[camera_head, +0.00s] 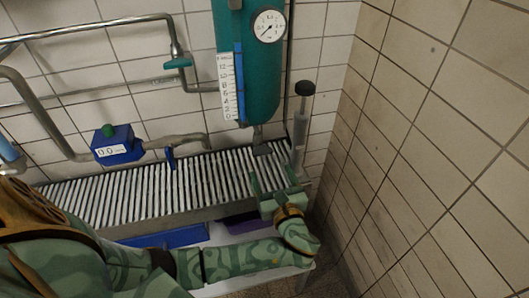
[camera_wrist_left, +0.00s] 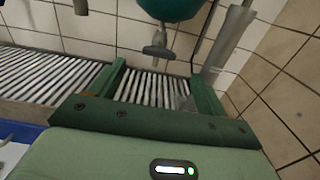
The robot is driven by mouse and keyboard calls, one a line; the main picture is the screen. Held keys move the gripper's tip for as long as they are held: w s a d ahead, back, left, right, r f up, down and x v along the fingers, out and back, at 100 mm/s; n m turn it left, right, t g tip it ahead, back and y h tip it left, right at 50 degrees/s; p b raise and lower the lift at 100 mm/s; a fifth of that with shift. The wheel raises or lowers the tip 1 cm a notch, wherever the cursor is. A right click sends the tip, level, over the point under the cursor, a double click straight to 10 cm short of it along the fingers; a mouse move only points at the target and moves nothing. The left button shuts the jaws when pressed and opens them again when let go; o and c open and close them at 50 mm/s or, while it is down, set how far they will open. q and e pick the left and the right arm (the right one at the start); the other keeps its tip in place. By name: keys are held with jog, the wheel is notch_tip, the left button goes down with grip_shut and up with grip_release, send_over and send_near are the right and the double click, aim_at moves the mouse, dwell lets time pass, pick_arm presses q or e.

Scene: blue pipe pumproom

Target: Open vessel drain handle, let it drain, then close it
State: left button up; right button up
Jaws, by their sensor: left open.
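The teal vessel (camera_head: 262,75) hangs on the tiled wall, with a round gauge (camera_head: 269,26) on its front and a level scale (camera_head: 227,88) at its left side. In the left wrist view, the bottom of the vessel (camera_wrist_left: 172,8) shows at the top. The grey drain handle (camera_head: 262,150) sits under the vessel, above the ribbed grate; it also shows in the left wrist view (camera_wrist_left: 158,51). My left gripper (camera_head: 275,177) is open and empty, in front of and below the handle, apart from it. My right gripper is not in view.
A grey cylinder with a black knob (camera_head: 301,126) stands right of the vessel, close to my left gripper. A tiled side wall (camera_head: 430,130) bounds the right. A blue meter (camera_head: 117,144) and a blue valve handle (camera_head: 170,157) sit on pipes at left above the grate (camera_head: 140,192).

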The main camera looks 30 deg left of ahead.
aim_at(263, 153)
pick_arm(q)
jog(key=b+x, duration=0.2)
jog(key=x, duration=0.8)
jog(key=shift+f, duration=0.1)
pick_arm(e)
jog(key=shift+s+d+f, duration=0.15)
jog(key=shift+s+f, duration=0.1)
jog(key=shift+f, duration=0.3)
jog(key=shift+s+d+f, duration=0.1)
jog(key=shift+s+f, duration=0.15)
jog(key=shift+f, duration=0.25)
pick_arm(q)
jog(key=c, duration=1)
